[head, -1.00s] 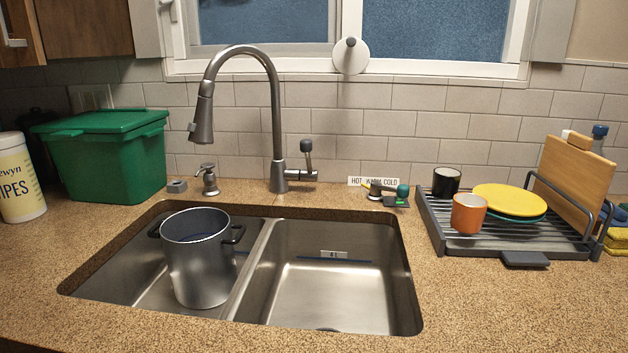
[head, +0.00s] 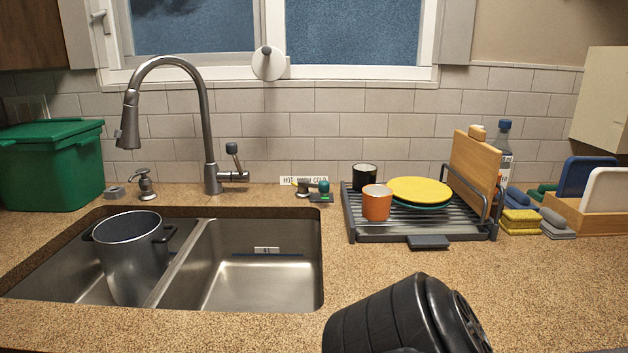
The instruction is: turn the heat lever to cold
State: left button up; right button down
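The heat lever (head: 305,188) is a small metal dial on the counter behind the right basin's back edge. Its teal knob (head: 323,186) sticks out to the right, on the COLD side. A white label (head: 304,181) reading HOT, WARM, COLD stands behind it. A small dark block with a green patch (head: 321,198) sits just below the knob. The tall faucet (head: 210,140) has its own separate handle (head: 232,149), upright with a dark tip. Neither gripper is in view.
A dark, rounded part of my arm (head: 390,318) shows at the bottom right. A pot (head: 131,265) stands in the left basin. A dish rack (head: 372,234) with mugs and plates is right of the lever. The counter in front of the rack is largely clear.

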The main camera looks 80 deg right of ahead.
aim_at(304, 186)
jog(key=k, duration=0.25)
jog(key=z, duration=1.1)
